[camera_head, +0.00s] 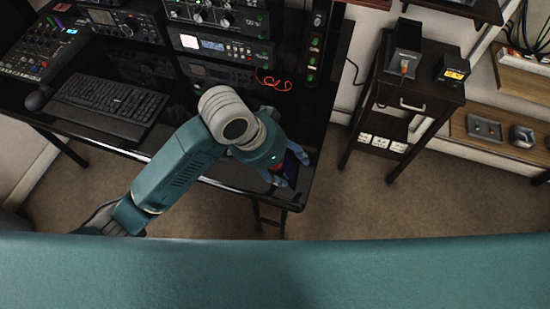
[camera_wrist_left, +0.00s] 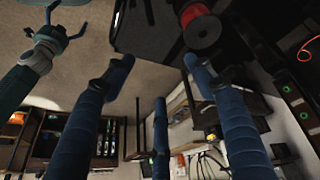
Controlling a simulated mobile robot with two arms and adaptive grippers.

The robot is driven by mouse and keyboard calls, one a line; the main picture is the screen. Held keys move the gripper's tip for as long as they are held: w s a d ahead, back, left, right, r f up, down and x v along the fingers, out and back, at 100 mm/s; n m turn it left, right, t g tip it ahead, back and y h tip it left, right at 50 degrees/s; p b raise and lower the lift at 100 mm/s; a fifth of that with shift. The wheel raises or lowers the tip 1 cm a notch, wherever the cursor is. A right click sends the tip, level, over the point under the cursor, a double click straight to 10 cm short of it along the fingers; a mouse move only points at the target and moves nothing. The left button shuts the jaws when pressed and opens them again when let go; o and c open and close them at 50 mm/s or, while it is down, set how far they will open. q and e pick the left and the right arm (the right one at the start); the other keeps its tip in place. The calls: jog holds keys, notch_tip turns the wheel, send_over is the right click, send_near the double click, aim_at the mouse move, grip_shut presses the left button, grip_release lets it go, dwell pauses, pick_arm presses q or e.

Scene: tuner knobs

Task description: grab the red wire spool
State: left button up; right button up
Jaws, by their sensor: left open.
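The red wire spool (camera_wrist_left: 201,27) shows at the top of the left wrist view, red wire between dark flanges, on the dark desk top. My left gripper (camera_wrist_left: 158,72) has its blue fingers spread wide and empty. The spool lies just beyond the right fingertip in that view, apart from the space between the fingers. In the head view my left gripper (camera_head: 292,166) is over the desk's front right corner, where the arm mostly hides the spool. My right gripper (camera_wrist_left: 52,30) shows at the upper left of the left wrist view with its fingers spread and nothing in them.
The black desk (camera_head: 235,175) holds a keyboard (camera_head: 108,99), a mouse (camera_head: 36,100), a mixer (camera_head: 40,50) and rack units (camera_head: 220,47). An orange-red cable (camera_head: 274,80) hangs at the rack. A dark side cabinet (camera_head: 412,90) stands right of the desk, with open floor between.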

pick_arm(q)
jog(key=w+a+r+y, duration=0.1)
jog(key=w, duration=0.1)
jog(key=w+a+r+m+y, duration=0.1)
jog(key=w, duration=0.1)
jog(key=w+a+r+g+y, duration=0.1)
jog(key=a, duration=0.1)
jog(key=shift+w+r+m, duration=0.25)
jog(key=shift+w+m, duration=0.15)
jog(key=f, duration=0.5)
jog(key=shift+w+d, duration=0.2)
jog(key=shift+d, duration=0.15)
jog(key=shift+d+f+p, duration=0.15)
jog(key=shift+f+p, duration=0.2)
jog(key=shift+f, duration=0.95)
jog(key=shift+d+f+p, duration=0.1)
jog(key=shift+f+p, duration=0.2)
jog(key=shift+f, duration=1)
jog(key=c, duration=1.2)
